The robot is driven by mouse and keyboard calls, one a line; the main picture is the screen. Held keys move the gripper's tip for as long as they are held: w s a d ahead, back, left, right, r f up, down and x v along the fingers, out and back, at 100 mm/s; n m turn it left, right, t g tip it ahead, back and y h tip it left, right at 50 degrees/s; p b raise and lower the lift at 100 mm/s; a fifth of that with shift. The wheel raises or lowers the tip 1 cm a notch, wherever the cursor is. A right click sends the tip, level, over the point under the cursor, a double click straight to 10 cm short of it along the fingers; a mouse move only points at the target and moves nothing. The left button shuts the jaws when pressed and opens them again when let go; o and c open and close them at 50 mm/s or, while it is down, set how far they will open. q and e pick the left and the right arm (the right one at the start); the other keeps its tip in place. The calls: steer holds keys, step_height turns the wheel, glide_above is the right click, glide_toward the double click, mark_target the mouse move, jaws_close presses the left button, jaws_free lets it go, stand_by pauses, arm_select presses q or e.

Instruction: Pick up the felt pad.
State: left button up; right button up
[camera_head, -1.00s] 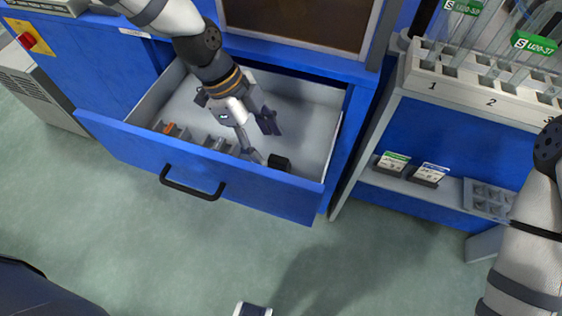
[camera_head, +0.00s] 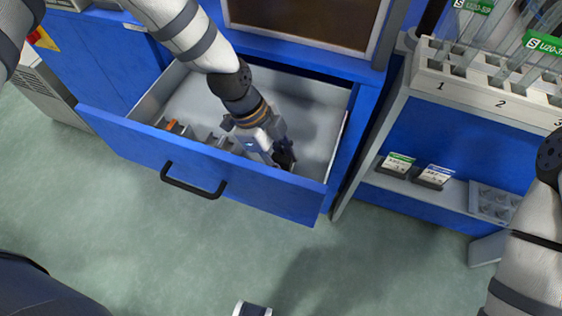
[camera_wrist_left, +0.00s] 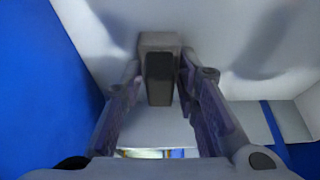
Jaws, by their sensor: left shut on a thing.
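The felt pad (camera_wrist_left: 158,78) shows in the left wrist view as a small dark block with a grey body around it, between the two fingers. My left gripper (camera_head: 282,158) reaches down into the open drawer, near its front right corner, and is shut on the felt pad. In the head view the gripper covers most of the pad, so I cannot tell there whether it touches the drawer floor. My right arm shows at the right edge of the head view, with its gripper out of view.
The open blue drawer (camera_head: 130,140) has a raised front wall with a black handle (camera_head: 192,184). Several small grey holders and an orange item (camera_head: 172,125) stand at its left. A numbered rack (camera_head: 470,90) with glass tubes and a shelf with small labelled boxes (camera_head: 397,162) are to the right.

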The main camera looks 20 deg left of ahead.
arm_select(q)
step_height(320, 180, up, 28)
steer(key=p, duration=0.3)
arm_select(e)
steer(key=shift+t, duration=0.7)
steer(key=w+r, duration=0.4)
steer(key=shift+r, duration=0.1)
